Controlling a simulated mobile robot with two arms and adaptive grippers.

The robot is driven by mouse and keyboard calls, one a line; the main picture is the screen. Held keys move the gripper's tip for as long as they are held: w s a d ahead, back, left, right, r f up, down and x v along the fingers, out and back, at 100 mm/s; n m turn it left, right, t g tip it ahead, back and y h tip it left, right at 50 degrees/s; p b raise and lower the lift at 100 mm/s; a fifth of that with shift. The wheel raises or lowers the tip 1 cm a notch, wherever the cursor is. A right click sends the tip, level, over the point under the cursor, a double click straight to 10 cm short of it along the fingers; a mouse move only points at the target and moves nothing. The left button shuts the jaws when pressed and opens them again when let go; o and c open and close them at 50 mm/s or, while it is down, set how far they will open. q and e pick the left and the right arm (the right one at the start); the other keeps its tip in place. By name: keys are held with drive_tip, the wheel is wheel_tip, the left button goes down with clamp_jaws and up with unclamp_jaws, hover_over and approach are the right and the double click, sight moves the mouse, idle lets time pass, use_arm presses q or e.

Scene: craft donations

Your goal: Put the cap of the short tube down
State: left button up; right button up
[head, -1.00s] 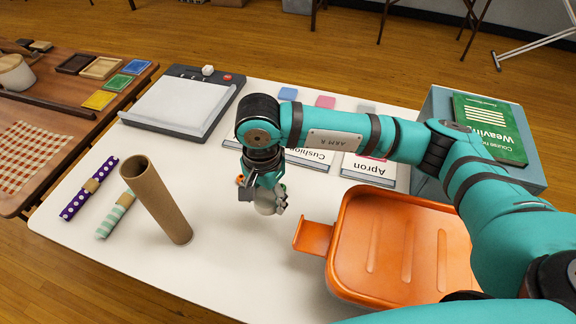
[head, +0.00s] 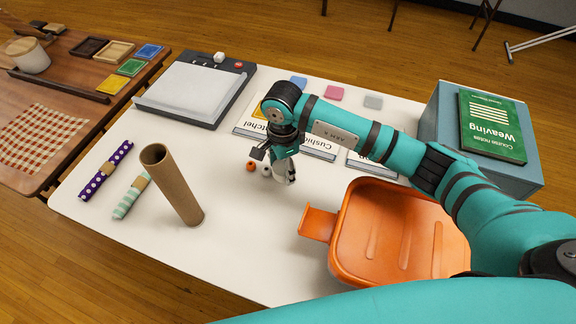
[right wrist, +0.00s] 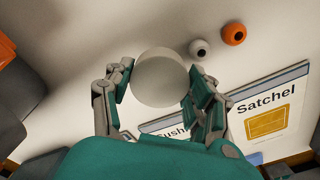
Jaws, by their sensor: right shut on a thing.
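My right gripper (head: 284,174) is shut on a pale, round cap (right wrist: 160,78), which shows between the two fingers in the right wrist view. In the head view the fingers mostly hide the cap. It is low over the white table; I cannot tell whether it touches the top. A brown cardboard tube (head: 176,188) stands upright on the table, left of the gripper, its top end open. My left gripper is not in view.
An orange bead (head: 251,166) and a pale bead (head: 266,171) lie close left of the gripper. Labelled cards (head: 320,146) lie behind it. An orange tray (head: 318,222) is at front right. Two fabric rolls (head: 106,170) lie far left. Table between tube and tray is clear.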

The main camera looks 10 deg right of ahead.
drive_tip(key=shift+w+d, duration=0.5)
drive_tip(key=shift+d, duration=0.05)
wheel_tip(320, 180, down, 4)
drive_tip(key=shift+w+d+r+p, duration=0.15)
drive_tip(key=shift+r+p, duration=0.05)
drive_tip(key=shift+p, duration=0.4)
drive_tip(key=shift+f, duration=0.1)
drive_tip(key=shift+f+b, duration=0.4)
drive_tip(key=shift+b, duration=0.15)
drive_tip(key=o, duration=0.8)
drive_tip(key=shift+c, duration=0.2)
drive_tip(key=shift+r, duration=0.1)
